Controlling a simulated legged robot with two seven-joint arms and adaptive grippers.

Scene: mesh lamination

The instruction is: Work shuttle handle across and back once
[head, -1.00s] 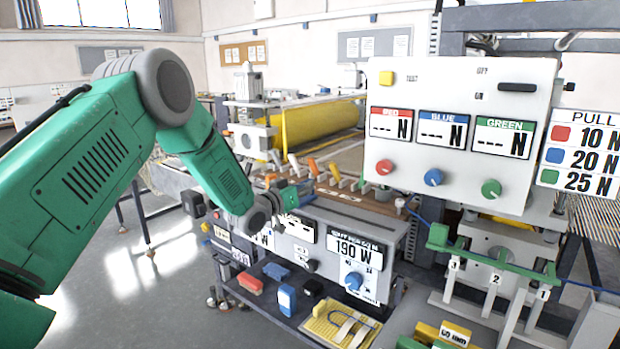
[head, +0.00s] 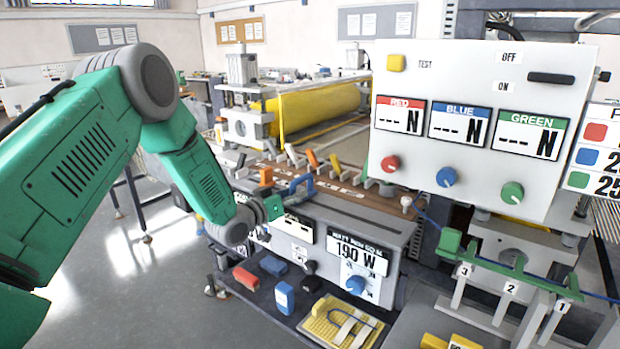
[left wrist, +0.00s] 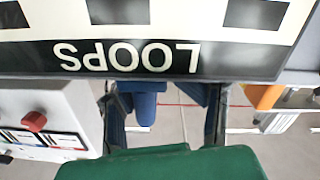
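My left gripper (head: 298,187) is over the front edge of the bench machine, beside its row of levers. In the left wrist view its two dark fingers (left wrist: 165,115) stand apart, with a green part of my gripper below. A blue knob-like piece (left wrist: 143,100) shows between the fingers, nearer the left one; I cannot tell whether it touches. An orange block (head: 265,177) stands just left of the gripper in the head view. An orange piece (left wrist: 264,96) also shows right of the fingers in the wrist view. I cannot tell which piece is the shuttle handle. My right gripper is out of view.
A dark "LOOPS" sign (left wrist: 130,58) crosses the wrist view close to the fingers. Behind the gripper are several levers, one orange (head: 312,158), and a yellow roll (head: 320,112). A control panel (head: 480,60) stands right. A lower shelf holds blocks and a yellow pad (head: 340,322).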

